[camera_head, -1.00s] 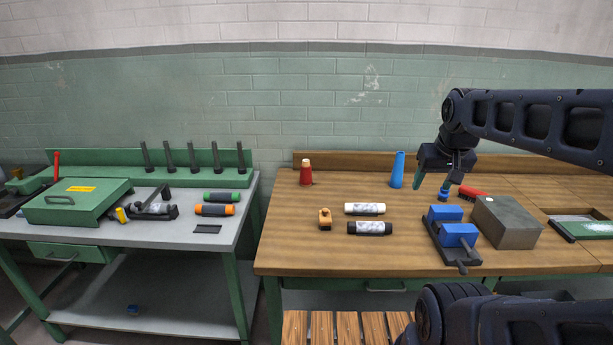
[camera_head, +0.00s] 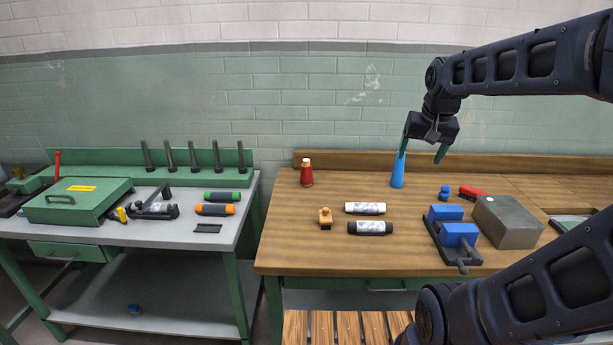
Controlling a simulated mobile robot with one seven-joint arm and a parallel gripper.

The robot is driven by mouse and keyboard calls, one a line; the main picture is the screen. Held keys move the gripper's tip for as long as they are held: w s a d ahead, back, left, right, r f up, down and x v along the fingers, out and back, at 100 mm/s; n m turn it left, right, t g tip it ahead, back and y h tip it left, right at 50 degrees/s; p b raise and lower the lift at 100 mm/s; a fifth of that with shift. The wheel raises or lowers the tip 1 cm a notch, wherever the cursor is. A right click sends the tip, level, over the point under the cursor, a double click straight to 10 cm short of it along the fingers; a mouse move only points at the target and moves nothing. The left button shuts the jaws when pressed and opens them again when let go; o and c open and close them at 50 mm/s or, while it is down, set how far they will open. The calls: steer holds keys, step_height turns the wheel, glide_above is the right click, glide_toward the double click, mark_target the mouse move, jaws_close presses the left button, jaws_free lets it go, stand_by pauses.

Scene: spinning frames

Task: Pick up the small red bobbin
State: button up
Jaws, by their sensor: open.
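The small red bobbin (camera_head: 306,174) stands upright near the back of the wooden bench, left of centre. It is red with a pale top. My gripper (camera_head: 422,152) is open and empty, above the back of the bench and to the right of the red bobbin. Its left finger overlaps the top of a taller blue bobbin (camera_head: 398,174) in the picture; I cannot tell whether they touch.
A blue clamp-like tool (camera_head: 456,234), grey block (camera_head: 508,222), red brush (camera_head: 473,192) and blue cap (camera_head: 444,192) stand right. Wood around the red bobbin is clear.

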steer(key=w+a+r+m+g, duration=0.1)
steer(key=w+a+m, duration=0.1)
steer(key=w, duration=0.5)
steer(key=w+a+r+m, duration=0.1)
steer(key=w+a+r, duration=0.15)
steer(key=w, duration=0.55)
steer(key=m+g, duration=0.3)
steer(key=m, duration=0.6)
glide_above(306, 169)
steer(key=w, duration=0.2)
step_height(306, 169, down, 23)
steer(key=shift+w+f, duration=0.1)
steer(key=shift+f, duration=0.05)
steer(key=shift+a+f, duration=0.15)
steer(key=shift+f, duration=0.35)
steer(key=f, duration=1)
steer(key=shift+w+d, duration=0.15)
steer(key=shift+d, duration=0.05)
steer(key=shift+c, duration=0.2)
steer(key=c, duration=1.1)
